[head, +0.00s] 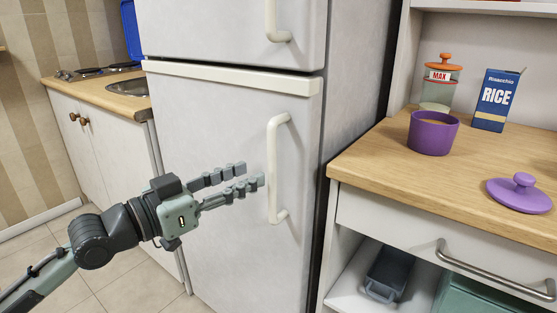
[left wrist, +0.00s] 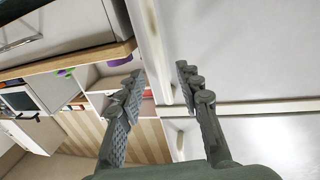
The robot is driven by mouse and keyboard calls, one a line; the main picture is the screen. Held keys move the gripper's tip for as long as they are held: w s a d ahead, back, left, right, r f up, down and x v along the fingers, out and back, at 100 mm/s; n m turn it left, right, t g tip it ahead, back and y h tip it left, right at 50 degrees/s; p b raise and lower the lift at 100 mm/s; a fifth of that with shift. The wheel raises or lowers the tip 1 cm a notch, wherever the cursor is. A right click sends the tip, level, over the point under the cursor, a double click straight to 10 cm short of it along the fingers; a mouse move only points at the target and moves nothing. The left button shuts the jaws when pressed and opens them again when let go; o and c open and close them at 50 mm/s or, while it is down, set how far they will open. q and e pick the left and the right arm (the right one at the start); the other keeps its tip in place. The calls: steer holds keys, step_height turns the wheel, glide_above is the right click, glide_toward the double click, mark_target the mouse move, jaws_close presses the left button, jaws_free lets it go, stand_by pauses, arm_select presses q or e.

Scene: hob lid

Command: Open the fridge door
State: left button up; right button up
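The white fridge's lower door (head: 215,150) is shut, under a separate upper door (head: 225,35). A cream vertical handle (head: 272,165) is on the lower door's right side. My left gripper (head: 250,174) is just left of the handle, fingers apart and pointing at it. In the left wrist view, the open fingers of my left gripper (left wrist: 158,82) show with the handle (left wrist: 158,50) in the gap between them, farther ahead. Nothing is held, and I cannot tell whether a finger touches the handle. My right gripper is not in view.
A wooden counter (head: 470,185) on the right bears a purple pot (head: 433,133), its purple lid (head: 520,193), a rice box (head: 496,99) and a jar (head: 440,83). The sink counter (head: 100,92) is left of the fridge. The floor (head: 125,290) before the fridge looks clear.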

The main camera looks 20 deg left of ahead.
mark_target(269, 167)
arm_select(q)
steer(key=p+x, duration=0.1)
steer(key=x, duration=0.5)
steer(key=shift+w+d, duration=0.15)
steer(key=shift+w, duration=0.05)
steer(key=shift+w+d, duration=0.15)
steer(key=shift+w, duration=0.1)
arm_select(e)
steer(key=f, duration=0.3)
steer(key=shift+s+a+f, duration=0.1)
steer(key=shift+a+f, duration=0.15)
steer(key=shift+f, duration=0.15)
arm_select(q)
steer(key=shift+c, duration=0.6)
jaws_close()
